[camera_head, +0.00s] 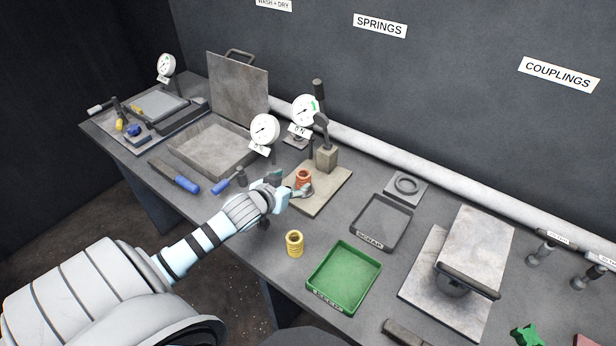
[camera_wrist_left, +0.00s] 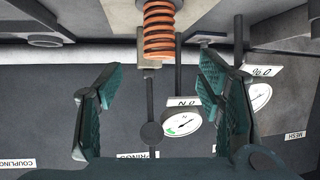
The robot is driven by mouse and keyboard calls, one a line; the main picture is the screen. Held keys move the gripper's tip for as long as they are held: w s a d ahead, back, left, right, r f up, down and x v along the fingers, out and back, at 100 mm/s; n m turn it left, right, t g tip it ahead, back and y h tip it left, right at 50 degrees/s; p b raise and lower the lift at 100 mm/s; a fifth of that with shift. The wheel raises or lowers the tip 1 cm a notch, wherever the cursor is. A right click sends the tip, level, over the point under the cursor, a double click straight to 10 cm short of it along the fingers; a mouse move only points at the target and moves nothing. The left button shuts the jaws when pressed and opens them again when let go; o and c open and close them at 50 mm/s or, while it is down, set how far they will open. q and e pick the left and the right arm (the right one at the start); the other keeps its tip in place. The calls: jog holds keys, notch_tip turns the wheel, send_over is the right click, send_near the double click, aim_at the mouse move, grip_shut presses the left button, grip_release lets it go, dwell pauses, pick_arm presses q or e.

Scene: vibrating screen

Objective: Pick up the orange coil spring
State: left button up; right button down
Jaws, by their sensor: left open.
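The orange coil spring (camera_head: 303,178) stands upright on the beige base plate (camera_head: 322,197) of a small press with a dark lever and a dial gauge. My left gripper (camera_head: 289,187) is at the near left side of the spring, with its fingers spread. In the left wrist view, which is upside down, the spring (camera_wrist_left: 158,32) shows at the top, ahead of and between the open teal fingers (camera_wrist_left: 165,78). The gripper holds nothing. Whether a finger touches the spring I cannot tell. My right gripper is not in view.
A yellow coil spring (camera_head: 294,244) stands on the bench in front. A green tray (camera_head: 344,277) and a grey scrap tray (camera_head: 382,222) lie to the right. The press lever (camera_head: 320,110) and dial gauges (camera_head: 264,130) rise close to the gripper. Blue-handled tools (camera_head: 186,184) lie left.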

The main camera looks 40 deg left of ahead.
aim_at(306, 174)
pick_arm(q)
jog(key=x, duration=0.2)
jog(key=shift+w+a+f, duration=0.1)
jog(key=shift+a+f, duration=0.15)
jog(key=shift+a, duration=0.05)
jog(key=x, duration=0.2)
jog(key=b+x, duration=0.1)
jog(key=x, duration=0.3)
jog(key=shift+w+d+r, duration=0.1)
jog(key=shift+w+d, duration=0.2)
jog(key=shift+w, duration=0.25)
jog(key=shift+s+r, duration=0.15)
jog(key=shift+s, duration=0.05)
jog(key=shift+c, duration=0.6)
jog(key=shift+s, duration=0.1)
jog(key=c, duration=0.3)
jog(key=shift+r, duration=0.1)
grip_shut()
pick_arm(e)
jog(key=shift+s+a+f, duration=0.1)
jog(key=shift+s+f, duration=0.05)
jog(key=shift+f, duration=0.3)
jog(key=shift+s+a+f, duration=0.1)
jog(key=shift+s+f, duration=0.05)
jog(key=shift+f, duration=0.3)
